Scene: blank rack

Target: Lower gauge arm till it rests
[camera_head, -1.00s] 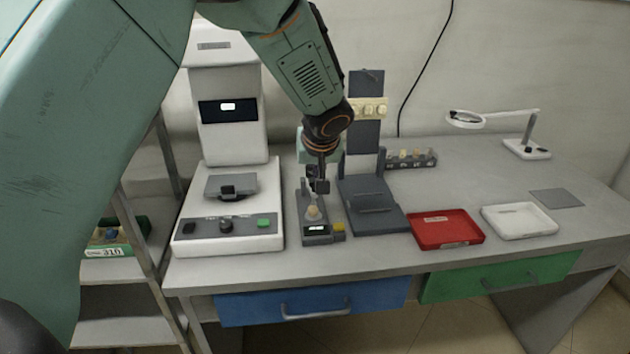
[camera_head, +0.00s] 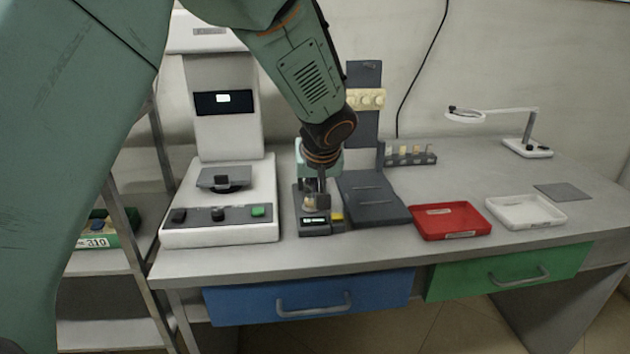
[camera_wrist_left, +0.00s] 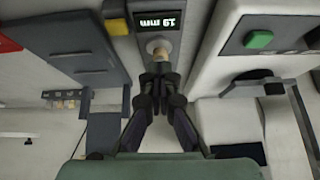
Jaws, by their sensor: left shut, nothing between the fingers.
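The gauge (camera_head: 320,226) is a small dark device with a lit display and a yellow button (camera_head: 337,217), on the bench between the white machine and the dark stand. In the left wrist view its display (camera_wrist_left: 160,23) reads 19 mm. A pale round piece (camera_wrist_left: 158,47) sits on the gauge just beyond my fingertips. My left gripper (camera_head: 318,200) is shut, pointing down over the gauge; it also shows in the left wrist view (camera_wrist_left: 159,78). The gauge arm is mostly hidden behind my gripper; I cannot tell whether the fingers touch it. My right gripper is not in view.
A white machine (camera_head: 220,226) stands close on the left and a dark stand (camera_head: 372,204) close on the right. A red tray (camera_head: 450,221), a white tray (camera_head: 525,211) and a lamp (camera_head: 528,148) are further right. The bench front edge is clear.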

